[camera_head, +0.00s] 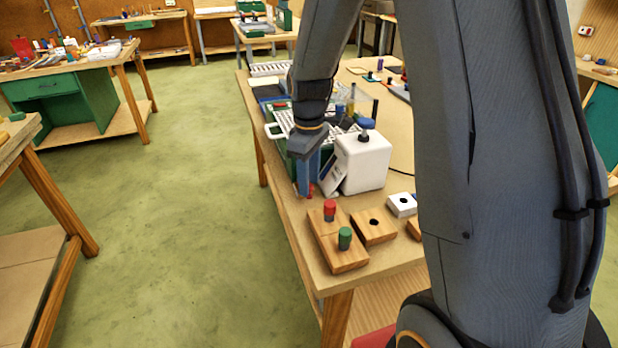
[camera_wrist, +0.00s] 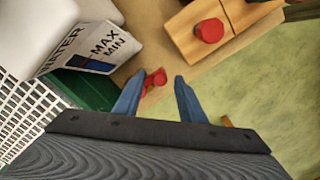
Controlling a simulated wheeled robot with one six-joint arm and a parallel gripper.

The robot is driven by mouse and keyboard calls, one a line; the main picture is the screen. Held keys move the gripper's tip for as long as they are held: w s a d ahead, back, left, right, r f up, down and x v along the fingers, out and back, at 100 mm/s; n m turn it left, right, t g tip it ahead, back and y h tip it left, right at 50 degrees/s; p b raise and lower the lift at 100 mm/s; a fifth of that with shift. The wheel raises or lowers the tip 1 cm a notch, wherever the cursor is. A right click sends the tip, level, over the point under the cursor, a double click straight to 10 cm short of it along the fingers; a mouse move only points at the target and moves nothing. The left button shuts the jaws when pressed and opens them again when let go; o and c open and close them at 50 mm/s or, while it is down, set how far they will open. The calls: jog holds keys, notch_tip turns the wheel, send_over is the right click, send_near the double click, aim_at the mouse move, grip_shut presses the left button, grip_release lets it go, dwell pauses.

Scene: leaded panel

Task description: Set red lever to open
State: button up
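A small red lever (camera_wrist: 154,79) shows low on the bench in the wrist view, between the two fingertips in the picture and nearer the left one. In the head view only a bit of red lever (camera_head: 311,189) shows below my fingers. My gripper (camera_head: 309,188) points down at the bench's left edge, in front of the white water container. In the wrist view my gripper (camera_wrist: 157,80) has its blue fingers spread, with nothing held. I cannot tell whether the fingertips touch the lever, nor which position it is set to.
The white water container (camera_head: 364,162) with a blue cap stands close to my gripper's right. Wooden blocks (camera_head: 338,243) with a red and a green peg lie nearer on the bench (camera_head: 387,261). A green crate with a white rack is behind. The floor to the left is clear.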

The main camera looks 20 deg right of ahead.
jog(key=shift+f, duration=0.25)
grip_shut()
